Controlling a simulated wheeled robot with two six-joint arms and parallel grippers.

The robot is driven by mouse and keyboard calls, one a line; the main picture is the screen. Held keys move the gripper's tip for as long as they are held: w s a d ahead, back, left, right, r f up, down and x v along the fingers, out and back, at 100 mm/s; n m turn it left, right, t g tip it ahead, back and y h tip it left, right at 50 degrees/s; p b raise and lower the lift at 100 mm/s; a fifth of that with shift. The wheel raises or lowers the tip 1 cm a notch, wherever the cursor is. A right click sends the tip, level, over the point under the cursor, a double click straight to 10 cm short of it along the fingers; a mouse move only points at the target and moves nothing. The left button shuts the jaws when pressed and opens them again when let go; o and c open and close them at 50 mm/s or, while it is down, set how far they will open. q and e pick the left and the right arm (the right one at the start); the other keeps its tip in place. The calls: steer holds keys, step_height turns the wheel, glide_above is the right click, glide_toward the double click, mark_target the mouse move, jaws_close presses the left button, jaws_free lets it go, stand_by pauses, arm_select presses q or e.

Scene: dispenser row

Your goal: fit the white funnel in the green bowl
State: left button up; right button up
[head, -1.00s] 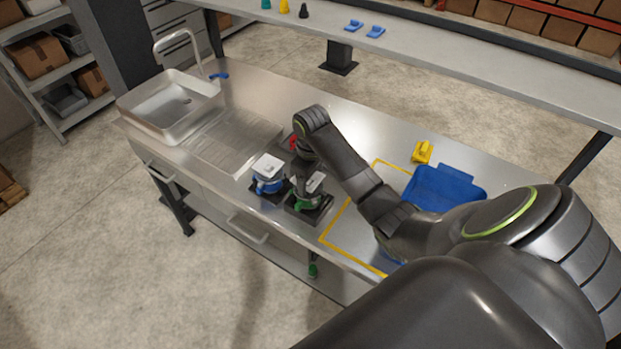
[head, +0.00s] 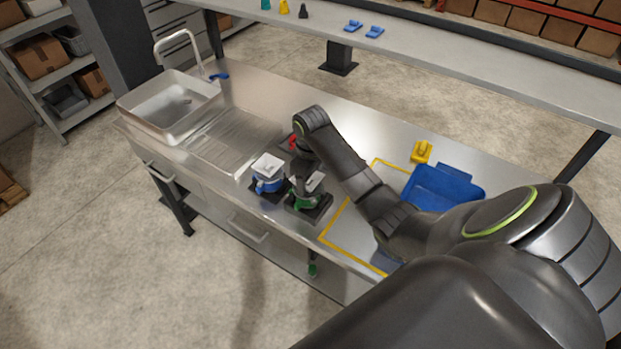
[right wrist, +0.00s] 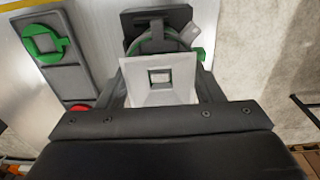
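The white funnel (right wrist: 140,92) has a square mouth and a square hole in its middle. In the right wrist view it sits between the two fingers of my right gripper (right wrist: 162,88), which appear to press on its sides. The green bowl (right wrist: 198,53) lies just behind and under it, mostly covered. In the head view the funnel (head: 316,182) is over the green bowl (head: 303,204), at the right end of the dispenser row. My right gripper (head: 305,172) reaches down there and hides part of both. Whether the funnel is fully seated cannot be told. My left gripper is out of view.
A blue dispenser (head: 268,184) with a white top stands close on the left, and a red part (head: 293,142) shows behind. A yellow piece (head: 421,152) and a blue tray (head: 445,188) are to the right. A sink (head: 165,108) is at the left.

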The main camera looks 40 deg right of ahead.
steer(key=shift+s+a+f+g, duration=0.15)
steer(key=shift+s+f, duration=0.25)
steer(key=shift+f, duration=0.2)
steer(key=shift+s+d+f+g, duration=0.1)
steer(key=shift+s+f+g, duration=0.05)
steer(key=shift+s+f, duration=0.35)
steer(key=shift+w+r, duration=0.5)
steer(key=shift+r, duration=0.2)
steer(key=shift+w+d+r, duration=0.1)
steer(key=shift+d+r, duration=0.2)
steer(key=shift+r, duration=0.55)
steer(key=shift+o, duration=0.4)
steer(key=o, duration=0.5)
steer(key=shift+w+r, duration=0.1)
